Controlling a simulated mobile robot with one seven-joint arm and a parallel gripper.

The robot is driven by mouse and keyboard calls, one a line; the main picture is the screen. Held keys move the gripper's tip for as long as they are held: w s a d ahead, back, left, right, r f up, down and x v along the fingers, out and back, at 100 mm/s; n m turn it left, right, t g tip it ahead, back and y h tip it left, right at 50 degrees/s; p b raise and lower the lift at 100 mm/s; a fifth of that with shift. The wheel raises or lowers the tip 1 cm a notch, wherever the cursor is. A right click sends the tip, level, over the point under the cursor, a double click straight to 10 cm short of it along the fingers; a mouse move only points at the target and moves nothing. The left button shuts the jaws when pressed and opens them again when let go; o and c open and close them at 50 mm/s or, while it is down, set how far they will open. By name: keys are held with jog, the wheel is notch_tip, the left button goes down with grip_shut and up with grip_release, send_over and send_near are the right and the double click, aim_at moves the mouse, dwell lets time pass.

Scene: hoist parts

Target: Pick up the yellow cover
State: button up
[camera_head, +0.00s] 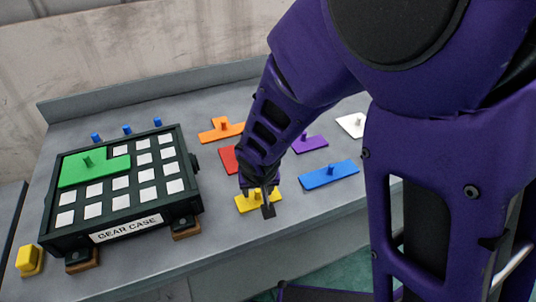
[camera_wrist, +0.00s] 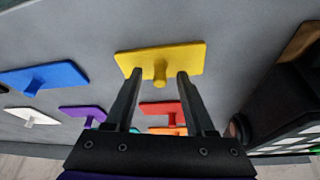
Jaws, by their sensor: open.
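The yellow cover (camera_head: 246,203) lies flat on the grey table near its front edge. In the wrist view the yellow cover (camera_wrist: 180,57) is a flat plate with a short knob standing from its middle. My gripper (camera_head: 262,203) is over the cover and hides part of it in the head view. In the wrist view my gripper (camera_wrist: 157,78) is open, with one finger on each side of the knob. The fingers look apart from the knob. How high the fingertips are above the plate I cannot tell.
The black gear case (camera_head: 150,227) stands at the left with a green cover (camera_head: 85,172) in it. Blue (camera_head: 330,176), purple (camera_head: 309,144), red (camera_head: 228,160), orange (camera_head: 221,132) and white (camera_head: 351,125) covers lie around on the table. A yellow block (camera_head: 29,260) is at the front left.

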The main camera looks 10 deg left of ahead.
jog(key=shift+s+r, duration=0.1)
jog(key=shift+c, duration=0.6)
grip_shut()
